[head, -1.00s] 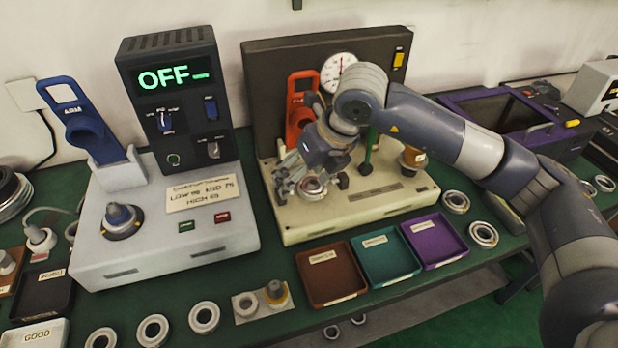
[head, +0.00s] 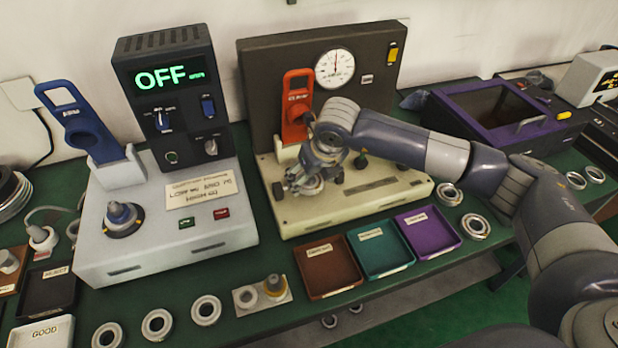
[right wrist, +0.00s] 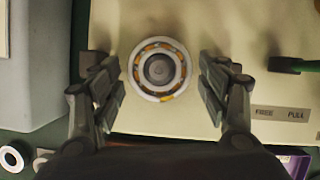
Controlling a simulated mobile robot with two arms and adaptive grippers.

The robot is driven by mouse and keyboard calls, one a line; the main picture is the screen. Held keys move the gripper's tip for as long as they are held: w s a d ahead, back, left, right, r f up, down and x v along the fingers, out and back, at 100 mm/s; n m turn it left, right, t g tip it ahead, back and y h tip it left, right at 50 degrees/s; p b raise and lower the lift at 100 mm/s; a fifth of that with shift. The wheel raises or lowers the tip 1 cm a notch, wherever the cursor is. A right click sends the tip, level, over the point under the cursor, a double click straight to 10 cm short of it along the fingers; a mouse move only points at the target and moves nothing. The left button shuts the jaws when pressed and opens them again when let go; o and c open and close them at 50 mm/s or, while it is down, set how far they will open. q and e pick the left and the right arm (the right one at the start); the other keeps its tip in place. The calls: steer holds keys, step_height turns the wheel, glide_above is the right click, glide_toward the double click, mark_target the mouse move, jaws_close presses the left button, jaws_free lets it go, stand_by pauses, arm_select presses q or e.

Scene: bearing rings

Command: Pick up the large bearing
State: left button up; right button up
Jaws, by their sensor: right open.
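A bearing (right wrist: 181,71) with a bright outer ring and orange-brown cage sits around a grey round post on the beige test stand (right wrist: 200,125). In the right wrist view it lies between the two fingers of my right gripper (right wrist: 160,88), with a gap on each side. In the head view my right gripper (head: 304,184) points down over the front left of the beige stand (head: 345,210), and the fingers largely hide the bearing there. The right gripper is open and empty. My left gripper is not in view.
A grey heater unit (head: 215,240) reading OFF stands to the left. A red tool (head: 296,105) stands behind the gripper. Brown (head: 328,267), teal (head: 380,254) and purple (head: 427,230) trays lie in front of the stand. Several loose bearings (head: 206,310) lie on the green bench.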

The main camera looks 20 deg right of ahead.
steer(key=shift+w+f, duration=0.15)
steer(key=shift+f, duration=0.15)
steer(key=c, duration=1.1)
steer(key=shift+r, duration=0.1)
steer(key=shift+c, duration=0.6)
